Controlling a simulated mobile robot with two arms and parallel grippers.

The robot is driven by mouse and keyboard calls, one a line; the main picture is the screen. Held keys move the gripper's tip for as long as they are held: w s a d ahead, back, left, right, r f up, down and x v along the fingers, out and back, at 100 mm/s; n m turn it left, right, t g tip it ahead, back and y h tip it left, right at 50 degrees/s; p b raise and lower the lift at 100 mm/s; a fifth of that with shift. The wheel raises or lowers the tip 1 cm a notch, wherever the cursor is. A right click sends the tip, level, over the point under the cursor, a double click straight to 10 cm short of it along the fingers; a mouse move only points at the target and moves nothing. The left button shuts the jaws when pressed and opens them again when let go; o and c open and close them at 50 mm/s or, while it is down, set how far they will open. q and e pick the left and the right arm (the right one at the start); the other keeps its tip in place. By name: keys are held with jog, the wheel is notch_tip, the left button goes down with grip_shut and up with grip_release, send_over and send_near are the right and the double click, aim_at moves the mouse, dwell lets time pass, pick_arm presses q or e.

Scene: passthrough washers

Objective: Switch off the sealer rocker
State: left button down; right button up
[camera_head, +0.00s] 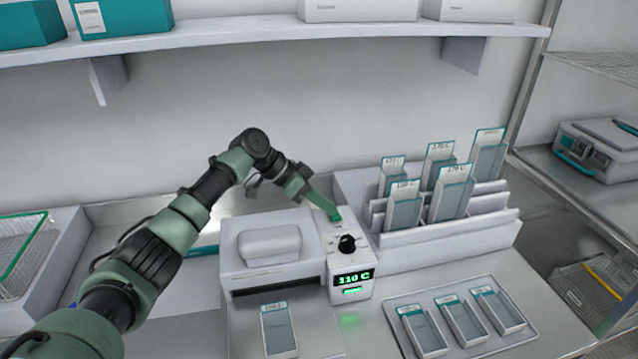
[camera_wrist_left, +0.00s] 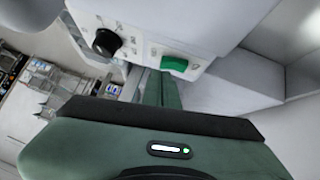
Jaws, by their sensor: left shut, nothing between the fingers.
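The sealer (camera_head: 272,285) is a white machine on the bench with a control panel on its right side. The green rocker (camera_wrist_left: 175,63) is on the panel in the left wrist view, near the knob, and looks lit. My left gripper (camera_head: 326,206) is shut and empty, pointing down at the back of the panel. In the left wrist view its fingers (camera_wrist_left: 158,90) are close to the rocker; I cannot tell if they touch it.
A white rack (camera_head: 440,258) with several pouches stands right of the sealer. A tray (camera_head: 392,312) with three pouches lies at front right. One pouch (camera_head: 279,331) lies before the sealer. A wire basket (camera_head: 22,250) is at left. A shelf (camera_head: 250,38) runs above.

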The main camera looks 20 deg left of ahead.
pick_arm(q)
jog(key=shift+s+f, duration=0.2)
jog(key=shift+f, duration=0.35)
jog(key=shift+d, duration=0.1)
